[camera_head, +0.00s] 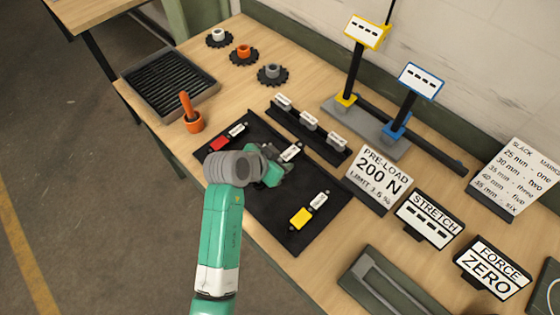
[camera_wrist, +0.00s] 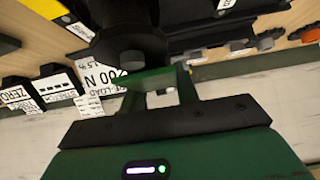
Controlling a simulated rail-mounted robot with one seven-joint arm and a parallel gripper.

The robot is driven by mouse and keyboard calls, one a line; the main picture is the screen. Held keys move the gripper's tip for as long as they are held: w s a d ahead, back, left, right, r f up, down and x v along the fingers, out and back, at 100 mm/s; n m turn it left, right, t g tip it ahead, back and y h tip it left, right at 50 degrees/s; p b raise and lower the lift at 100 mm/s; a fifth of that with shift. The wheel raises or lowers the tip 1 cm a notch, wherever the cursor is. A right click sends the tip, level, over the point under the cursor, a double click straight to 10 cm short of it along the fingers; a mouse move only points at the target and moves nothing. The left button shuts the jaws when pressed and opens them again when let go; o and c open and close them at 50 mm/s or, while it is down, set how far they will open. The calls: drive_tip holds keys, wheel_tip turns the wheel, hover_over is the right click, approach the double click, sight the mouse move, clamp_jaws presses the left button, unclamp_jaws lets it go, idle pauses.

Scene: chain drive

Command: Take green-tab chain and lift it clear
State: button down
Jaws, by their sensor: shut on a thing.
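The green-tab chain shows in the head view mainly as its white label (camera_head: 290,152), at the middle of the black mat (camera_head: 262,208). My gripper (camera_head: 273,171) is over the mat beside that label, and my wrist hides most of the chain. In the wrist view, my gripper (camera_wrist: 160,88) has its fingers closed at a green piece (camera_wrist: 143,78), which looks like the chain's green tab. I cannot tell whether the chain is off the mat.
A red-tab chain (camera_head: 219,144) lies up-left and a yellow-tab chain (camera_head: 301,217) down-right on the mat. A dark rack with several white labels (camera_head: 309,121) stands behind. The yellow (camera_head: 367,32) and blue (camera_head: 421,81) signposts rise beyond it.

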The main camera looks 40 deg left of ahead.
wheel_tip(320, 180, up, 8)
drive_tip(key=p, duration=0.6)
drive_tip(key=shift+d, duration=0.1)
drive_tip(key=w+d, duration=0.2)
drive_tip(key=d, duration=1.6)
drive_tip(key=s+d+r+p, duration=0.1)
drive_tip(key=s+d+r, duration=0.1)
drive_tip(key=d, duration=0.5)
drive_tip(key=s+d+r+p, duration=0.1)
drive_tip(key=s+d+r, duration=0.1)
drive_tip(key=d, duration=0.4)
drive_tip(key=r+p, duration=0.1)
drive_tip(key=p, duration=0.3)
drive_tip(key=s+r+p, duration=0.1)
drive_tip(key=r+p, duration=0.1)
drive_tip(key=p, duration=0.3)
drive_tip(key=s+r+p, duration=0.1)
drive_tip(key=r+p, duration=0.1)
drive_tip(key=p, duration=0.3)
